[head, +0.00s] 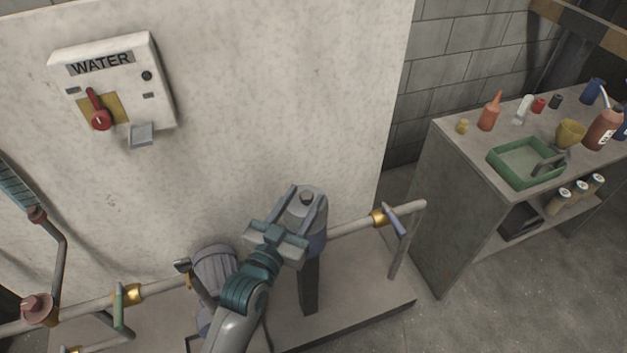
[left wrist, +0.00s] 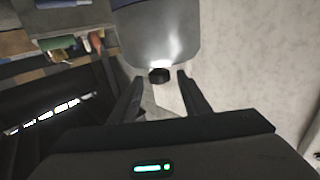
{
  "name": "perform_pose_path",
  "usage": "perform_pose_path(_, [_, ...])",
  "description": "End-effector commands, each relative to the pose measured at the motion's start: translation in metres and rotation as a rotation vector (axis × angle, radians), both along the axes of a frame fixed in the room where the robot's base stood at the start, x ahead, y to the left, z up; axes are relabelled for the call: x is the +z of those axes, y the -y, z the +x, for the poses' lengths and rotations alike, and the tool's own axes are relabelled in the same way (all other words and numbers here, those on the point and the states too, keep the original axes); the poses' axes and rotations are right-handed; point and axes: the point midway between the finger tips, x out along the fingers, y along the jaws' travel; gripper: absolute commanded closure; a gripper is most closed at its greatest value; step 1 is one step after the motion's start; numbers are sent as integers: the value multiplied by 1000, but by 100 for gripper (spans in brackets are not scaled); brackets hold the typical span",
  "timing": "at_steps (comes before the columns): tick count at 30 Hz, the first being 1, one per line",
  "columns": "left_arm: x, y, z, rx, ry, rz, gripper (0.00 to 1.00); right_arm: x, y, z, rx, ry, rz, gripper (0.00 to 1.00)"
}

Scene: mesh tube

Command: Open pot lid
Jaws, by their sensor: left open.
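My left gripper (head: 303,206) is open, with one finger on each side of the knob. In the left wrist view the silvery pot lid (left wrist: 157,40) fills the top middle. The black knob (left wrist: 160,76) shows between the tips of my left gripper (left wrist: 161,79), with visible gaps on both sides. Part of the pot is hidden behind my gripper and arm. My right gripper is not in view.
A water panel (head: 113,88) with a red lever hangs on the pale wall. A pipe (head: 350,228) with brass fittings and valve handles runs along the wall. A ribbed grey cylinder (head: 214,270) stands left of my gripper. A workbench (head: 460,150) with bottles and a green tray (head: 497,168) is at right.

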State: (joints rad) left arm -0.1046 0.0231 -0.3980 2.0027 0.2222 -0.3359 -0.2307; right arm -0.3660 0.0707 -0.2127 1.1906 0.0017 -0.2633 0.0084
Motion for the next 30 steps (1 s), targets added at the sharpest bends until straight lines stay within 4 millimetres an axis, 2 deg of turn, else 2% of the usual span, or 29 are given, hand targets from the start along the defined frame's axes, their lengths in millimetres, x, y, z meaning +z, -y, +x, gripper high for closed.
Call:
perform_pose_path(3, [1, 10, 19, 0, 0, -2, 57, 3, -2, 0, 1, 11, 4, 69])
perform_pose_path(10, [1, 23, 45, 0, 0, -1, 57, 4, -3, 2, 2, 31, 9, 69])
perform_pose_path(15, [0, 27, 53, 0, 0, -1, 57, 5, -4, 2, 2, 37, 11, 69])
perform_pose_path(24, [0, 28, 54, 0, 0, -1, 57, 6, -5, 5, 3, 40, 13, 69])
perform_pose_path(25, [0, 28, 54, 0, 0, -1, 62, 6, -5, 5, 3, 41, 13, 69])
perform_pose_path(30, [0, 27, 54, 0, 0, -1, 100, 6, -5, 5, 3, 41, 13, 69])
